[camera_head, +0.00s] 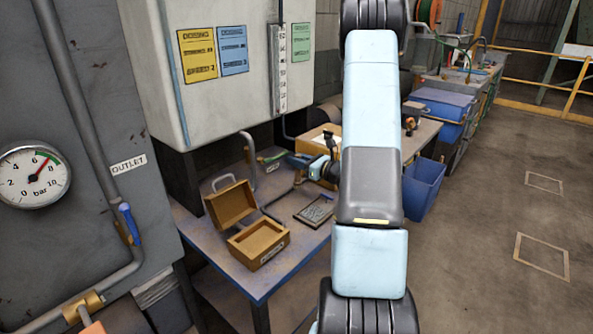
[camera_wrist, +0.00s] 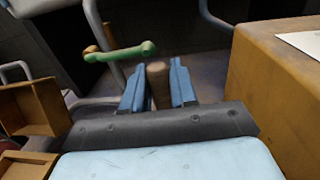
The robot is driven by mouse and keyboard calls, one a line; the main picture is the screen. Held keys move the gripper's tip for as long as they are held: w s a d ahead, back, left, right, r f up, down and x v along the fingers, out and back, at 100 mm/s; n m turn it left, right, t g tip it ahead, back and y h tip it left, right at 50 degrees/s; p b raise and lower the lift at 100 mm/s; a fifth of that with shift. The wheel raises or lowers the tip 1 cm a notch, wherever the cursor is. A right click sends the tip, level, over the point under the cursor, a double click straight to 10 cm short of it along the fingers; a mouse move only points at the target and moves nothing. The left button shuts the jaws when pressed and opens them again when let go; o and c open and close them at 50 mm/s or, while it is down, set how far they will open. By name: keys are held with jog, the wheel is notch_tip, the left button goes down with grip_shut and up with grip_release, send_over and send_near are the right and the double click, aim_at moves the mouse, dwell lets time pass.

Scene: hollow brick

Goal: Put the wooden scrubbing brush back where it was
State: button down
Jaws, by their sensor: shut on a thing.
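My gripper (camera_wrist: 158,88) is shut on a brown wooden piece, seen end-on between its two blue fingers. It looks like part of the wooden scrubbing brush (camera_wrist: 158,76); no bristles show. In the head view my gripper (camera_head: 296,159) is small, above the back of the blue table, partly behind my arm. The brush cannot be made out clearly there.
An open wooden box (camera_head: 259,246) and a dark flat tray (camera_head: 315,210) lie on the blue table (camera_head: 224,247). Grey pipes rise behind. A large wooden box (camera_wrist: 275,75) stands close on the right in the wrist view. The front right of the table is clear.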

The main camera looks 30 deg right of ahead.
aim_at(297, 169)
jog(key=shift+w+d+f, duration=0.1)
jog(key=shift+w+f, duration=0.3)
jog(key=shift+f, duration=1.65)
jog(key=shift+f, duration=0.1)
jog(key=c, duration=0.9)
grip_release()
